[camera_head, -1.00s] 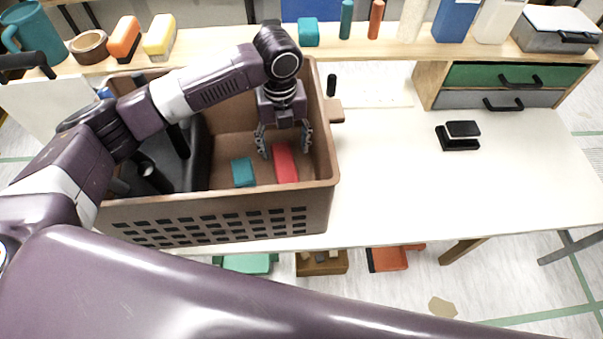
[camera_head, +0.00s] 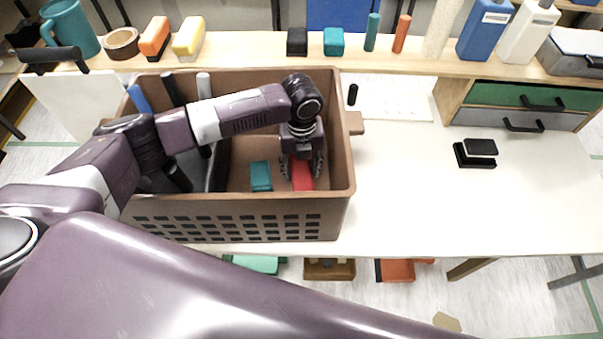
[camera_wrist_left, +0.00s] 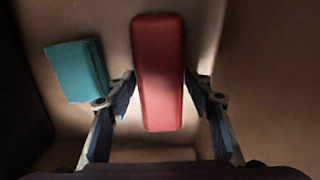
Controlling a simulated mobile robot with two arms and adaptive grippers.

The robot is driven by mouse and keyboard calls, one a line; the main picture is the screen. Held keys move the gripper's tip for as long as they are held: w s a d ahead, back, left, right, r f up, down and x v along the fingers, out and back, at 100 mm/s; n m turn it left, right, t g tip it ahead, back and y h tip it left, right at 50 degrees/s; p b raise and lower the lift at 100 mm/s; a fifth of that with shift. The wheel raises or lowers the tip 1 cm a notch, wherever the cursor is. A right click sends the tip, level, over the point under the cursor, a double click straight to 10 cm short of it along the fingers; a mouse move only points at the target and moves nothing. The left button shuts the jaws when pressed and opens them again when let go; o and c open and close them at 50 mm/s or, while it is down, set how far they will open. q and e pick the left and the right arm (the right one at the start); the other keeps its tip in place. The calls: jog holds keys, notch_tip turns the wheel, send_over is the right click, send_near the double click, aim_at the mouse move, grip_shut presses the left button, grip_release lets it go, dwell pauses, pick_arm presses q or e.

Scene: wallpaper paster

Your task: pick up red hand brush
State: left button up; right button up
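The red hand brush (camera_head: 302,176) lies on the floor of the brown crate (camera_head: 345,180). In the left wrist view the red brush (camera_wrist_left: 158,70) is a long red block with rounded corners. My left gripper (camera_head: 302,172) points down into the crate over the brush. In the left wrist view the left gripper (camera_wrist_left: 160,88) is open, with one finger on each side of the brush and a gap on both sides. My right gripper is not in view; a large purple arm link of mine crosses the lower part of the head view.
A teal block (camera_head: 261,176) lies left of the brush in the crate; it also shows in the left wrist view (camera_wrist_left: 77,71). Black items and handles fill the crate's left part. A black stapler-like object (camera_head: 475,153) stands on the table. The table right of the crate is mostly clear.

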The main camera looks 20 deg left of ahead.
aim_at(302, 169)
pick_arm(q)
jog(key=c, duration=0.8)
jog(key=shift+c, duration=0.2)
jog(key=shift+r, duration=0.15)
notch_tip(302, 169, up, 20)
jog(key=b, duration=0.2)
